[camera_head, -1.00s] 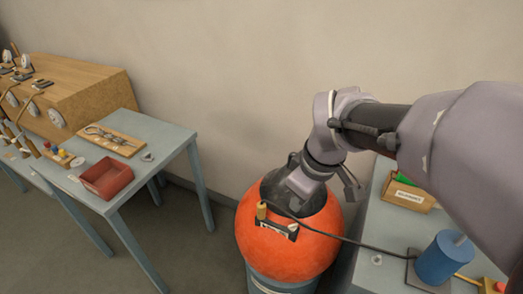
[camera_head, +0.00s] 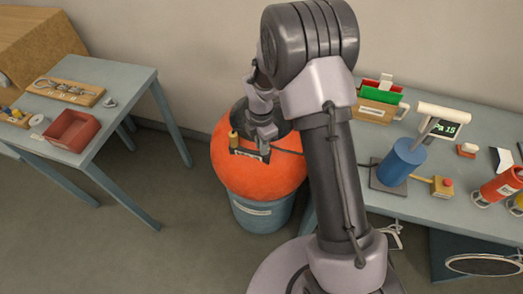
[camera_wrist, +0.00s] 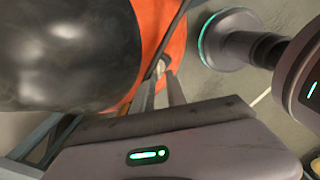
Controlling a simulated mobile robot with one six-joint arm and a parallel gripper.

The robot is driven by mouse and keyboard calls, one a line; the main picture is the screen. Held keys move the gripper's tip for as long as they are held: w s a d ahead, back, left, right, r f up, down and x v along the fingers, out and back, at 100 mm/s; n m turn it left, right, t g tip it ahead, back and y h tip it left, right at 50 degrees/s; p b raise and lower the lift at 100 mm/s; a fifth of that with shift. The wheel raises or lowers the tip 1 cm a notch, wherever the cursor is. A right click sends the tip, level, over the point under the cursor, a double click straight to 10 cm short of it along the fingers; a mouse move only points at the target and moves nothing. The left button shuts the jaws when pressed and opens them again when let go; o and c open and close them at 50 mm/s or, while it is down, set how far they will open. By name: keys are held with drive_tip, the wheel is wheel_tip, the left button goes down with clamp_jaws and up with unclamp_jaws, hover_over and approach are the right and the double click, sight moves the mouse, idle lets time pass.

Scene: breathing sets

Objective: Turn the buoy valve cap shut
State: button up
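The orange buoy (camera_head: 258,176) sits on a blue-grey drum (camera_head: 262,212) in the middle of the head view. A small brass-yellow post (camera_head: 233,140), which looks like the valve cap, stands on its upper left behind a dark label plate. My gripper (camera_head: 265,152) is low over the buoy's front top, to the right of this post and apart from it in the head view. In the wrist view my two narrow fingers (camera_wrist: 164,92) point at the orange surface, with a small pale thing near their tips. Whether they touch it cannot be told.
A dark rounded shape (camera_wrist: 65,50) fills the wrist view's upper left. A thin black hose runs right from the buoy. The right table (camera_head: 425,196) holds a blue cylinder (camera_head: 401,162) and a gauge display (camera_head: 443,122). The left table (camera_head: 118,85) bears a red tray (camera_head: 72,129).

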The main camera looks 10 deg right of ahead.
drive_tip(key=shift+f, duration=0.85)
clamp_jaws()
drive_tip(key=m, duration=0.5)
drive_tip(key=shift+w+m, duration=0.35)
drive_tip(key=shift+m, duration=0.05)
unclamp_jaws()
